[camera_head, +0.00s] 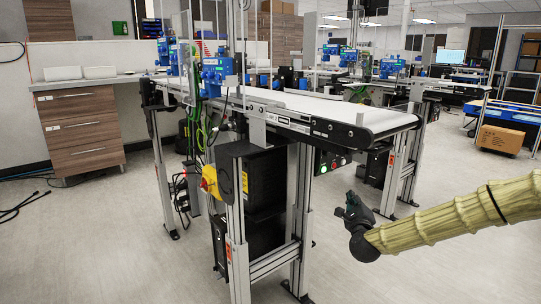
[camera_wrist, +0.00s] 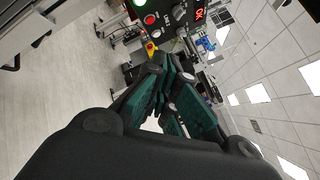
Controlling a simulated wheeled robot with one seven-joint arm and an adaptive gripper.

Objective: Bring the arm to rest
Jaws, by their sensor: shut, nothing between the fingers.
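My gripper (camera_head: 347,212) is at the end of my arm, which reaches in from the right edge in the head view. It is in free air to the right of the near conveyor's legs and below the level of its belt. In the wrist view my gripper (camera_wrist: 172,95) shows green finger pads drawn together. It is shut and nothing is held in it.
The near belt conveyor (camera_head: 345,112) stands left of my gripper with an empty belt end. A control panel with buttons (camera_wrist: 165,18) shows ahead in the wrist view. A cardboard box (camera_head: 500,139) sits at right. Floor around my gripper is clear.

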